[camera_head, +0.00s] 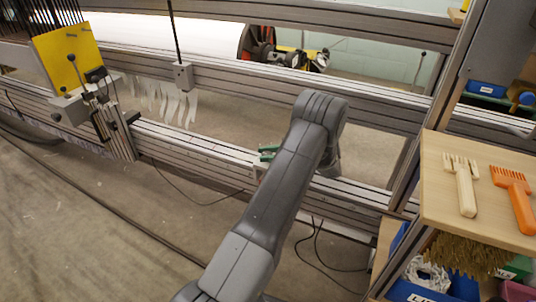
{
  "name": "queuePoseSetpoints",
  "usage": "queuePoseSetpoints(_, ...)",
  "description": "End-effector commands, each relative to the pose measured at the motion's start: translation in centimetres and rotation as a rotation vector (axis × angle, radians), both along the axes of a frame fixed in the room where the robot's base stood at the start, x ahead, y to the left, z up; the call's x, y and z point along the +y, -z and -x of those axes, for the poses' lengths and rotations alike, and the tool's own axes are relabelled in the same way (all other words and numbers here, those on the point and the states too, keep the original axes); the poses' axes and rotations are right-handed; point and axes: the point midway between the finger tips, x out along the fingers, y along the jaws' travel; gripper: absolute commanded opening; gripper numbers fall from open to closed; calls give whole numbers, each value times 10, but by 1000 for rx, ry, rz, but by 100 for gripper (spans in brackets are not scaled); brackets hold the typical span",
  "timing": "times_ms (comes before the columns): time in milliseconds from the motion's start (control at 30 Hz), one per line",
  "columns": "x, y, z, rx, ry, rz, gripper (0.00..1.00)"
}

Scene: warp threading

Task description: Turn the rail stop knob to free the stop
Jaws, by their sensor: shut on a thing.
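My grey arm reaches up from the bottom and bends down at the lower front rail (195,145). I cannot tell how far the knob is turned.
A yellow plate (70,57) and a carriage with levers stand on the rail at the left. White threads (172,103) hang under the upper beam. At the right, a wooden shelf (440,190) holds a cream comb (465,187) and an orange comb (517,200), above a blue bin (440,288).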

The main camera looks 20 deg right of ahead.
Motion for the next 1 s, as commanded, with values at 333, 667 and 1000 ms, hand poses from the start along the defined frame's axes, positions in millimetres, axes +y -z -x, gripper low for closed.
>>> queuePoseSetpoints(333,0,0,0,-1,0,-1,53)
queuePoseSetpoints(667,0,-5,0,-1,1,0,53)
queuePoseSetpoints(1000,0,-60,0,-3,1,1,53)
